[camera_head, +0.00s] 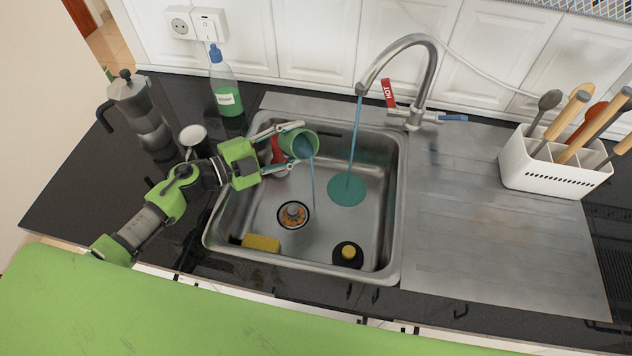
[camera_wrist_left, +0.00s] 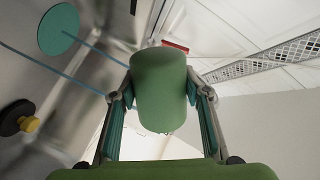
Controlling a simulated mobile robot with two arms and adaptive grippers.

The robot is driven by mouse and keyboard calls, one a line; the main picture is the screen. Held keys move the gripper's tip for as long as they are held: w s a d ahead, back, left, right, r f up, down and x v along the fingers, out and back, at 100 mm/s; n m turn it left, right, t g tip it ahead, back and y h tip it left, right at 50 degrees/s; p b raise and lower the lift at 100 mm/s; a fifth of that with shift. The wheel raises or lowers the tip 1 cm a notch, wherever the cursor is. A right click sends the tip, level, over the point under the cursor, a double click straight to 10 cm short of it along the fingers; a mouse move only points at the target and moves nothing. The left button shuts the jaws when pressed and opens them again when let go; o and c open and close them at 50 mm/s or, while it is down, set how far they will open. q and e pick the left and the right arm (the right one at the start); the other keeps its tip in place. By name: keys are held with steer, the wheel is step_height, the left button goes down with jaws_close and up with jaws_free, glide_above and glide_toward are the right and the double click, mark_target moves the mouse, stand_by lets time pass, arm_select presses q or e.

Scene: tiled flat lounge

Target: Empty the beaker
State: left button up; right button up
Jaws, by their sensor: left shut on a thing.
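The green beaker (camera_head: 300,143) is tipped on its side over the left part of the sink (camera_head: 330,262), its mouth facing right and down. A thin blue stream runs from its mouth towards the sink floor. My left gripper (camera_head: 294,146) is shut on the beaker, one finger on each side. In the left wrist view the beaker (camera_wrist_left: 159,90) sits between the fingers of my left gripper (camera_wrist_left: 152,93); its inside is hidden there. My right gripper is not in view.
The tap (camera_head: 415,75) runs a blue stream onto a teal patch (camera_head: 347,190). The sink holds a drain strainer (camera_head: 293,214), yellow sponge (camera_head: 261,243) and black plug (camera_head: 347,255). A bottle (camera_head: 226,85), moka pot (camera_head: 140,113) and cup (camera_head: 194,137) stand left; a utensil holder (camera_head: 550,172) stands right.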

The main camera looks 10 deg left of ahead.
arm_select(q)
steer(key=shift+f+m+b, duration=0.6)
steer(key=shift+f+b, duration=0.2)
steer(key=shift+b, duration=0.4)
steer(key=shift+s+d+r+m+b, duration=0.1)
steer(key=shift+r+m+b, duration=0.3)
steer(key=shift+m, duration=0.4)
stand_by(0.4)
steer(key=shift+s+d+f+m+t+y, duration=0.3)
steer(key=shift+s+d+m, duration=0.2)
steer(key=shift+m, duration=0.2)
stand_by(0.6)
steer(key=shift+s+d+r+m+p, duration=0.15)
steer(key=shift+r+m+p, duration=0.25)
steer(key=shift+m+p, duration=0.25)
stand_by(0.7)
